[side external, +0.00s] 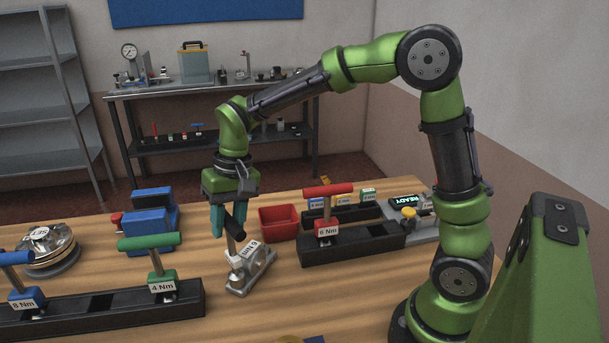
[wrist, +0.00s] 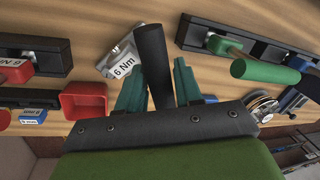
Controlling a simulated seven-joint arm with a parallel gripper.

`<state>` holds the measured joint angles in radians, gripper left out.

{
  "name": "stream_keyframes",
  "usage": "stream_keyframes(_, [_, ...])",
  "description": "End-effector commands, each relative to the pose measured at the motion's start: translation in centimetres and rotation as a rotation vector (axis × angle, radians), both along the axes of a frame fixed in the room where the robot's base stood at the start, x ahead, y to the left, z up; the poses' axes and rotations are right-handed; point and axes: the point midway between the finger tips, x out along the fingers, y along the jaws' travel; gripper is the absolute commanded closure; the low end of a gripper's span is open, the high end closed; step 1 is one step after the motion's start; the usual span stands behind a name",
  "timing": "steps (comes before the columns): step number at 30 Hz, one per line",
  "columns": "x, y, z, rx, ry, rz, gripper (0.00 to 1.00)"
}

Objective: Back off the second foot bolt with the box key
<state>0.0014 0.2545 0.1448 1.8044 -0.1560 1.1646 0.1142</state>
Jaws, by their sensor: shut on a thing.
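A black-handled key (side external: 235,229), which looks like the box key, is between the teal fingers of my gripper (side external: 228,233). Its black handle (wrist: 152,58) also shows between the fingers in the wrist view. My gripper is shut on this handle. A bright shaft runs down from it to a small grey metal foot bracket (side external: 248,275) with a white "6 Nm" label. The bracket lies on the wooden table, and the label also shows in the wrist view (wrist: 124,68). The shaft's lower end is at the bracket, but its seating and the bolts are too small to tell.
A red bin (side external: 279,222) stands right of the bracket. A black rack (side external: 350,245) holds a red "6 Nm" T-key (side external: 328,190). The front-left rack (side external: 120,303) holds green (side external: 149,241) and blue (side external: 14,258) T-keys. A blue block (side external: 150,222) sits behind.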

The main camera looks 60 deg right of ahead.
Motion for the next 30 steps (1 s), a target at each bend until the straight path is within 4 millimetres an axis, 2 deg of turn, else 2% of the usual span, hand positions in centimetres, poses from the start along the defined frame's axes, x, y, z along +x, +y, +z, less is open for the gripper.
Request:
stream_keyframes(6, [0.0, 0.0, 0.1, 0.001, -0.001, 0.170, 1.00])
stream_keyframes(14, [0.1, 0.0, 0.5, 0.000, -0.002, 0.111, 1.00])
stream_keyframes(30, [0.1, 0.0, 4.3, -0.001, -0.004, 0.110, 1.00])
